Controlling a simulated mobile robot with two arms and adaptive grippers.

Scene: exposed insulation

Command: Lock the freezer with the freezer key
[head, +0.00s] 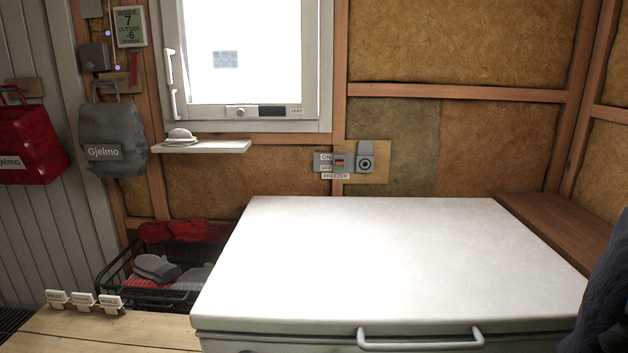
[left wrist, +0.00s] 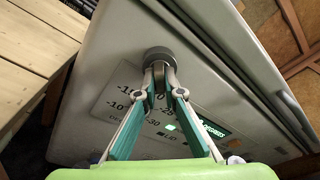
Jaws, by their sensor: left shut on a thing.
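The freezer (head: 390,265) fills the lower middle of the head view, with its white lid down and a white bar handle (head: 420,338) along the front edge. In the left wrist view, the freezer's front (left wrist: 100,55) carries a panel with numbers such as -10 and -30, and a small lit green display (left wrist: 214,131). My left gripper (left wrist: 160,72) is shut on a dark grey round knob-like piece (left wrist: 158,52) at this front. Whether this piece is the freezer key or a fixed knob, I cannot tell. My right gripper is in neither view.
A wall switch box (head: 338,162) labelled FREEZER is behind the lid. A black basket (head: 112,279) with red and grey clothing stands left of the freezer. A wooden surface (head: 130,333) with small label holders is at the lower left. A dark thing (head: 605,290) is at the right edge.

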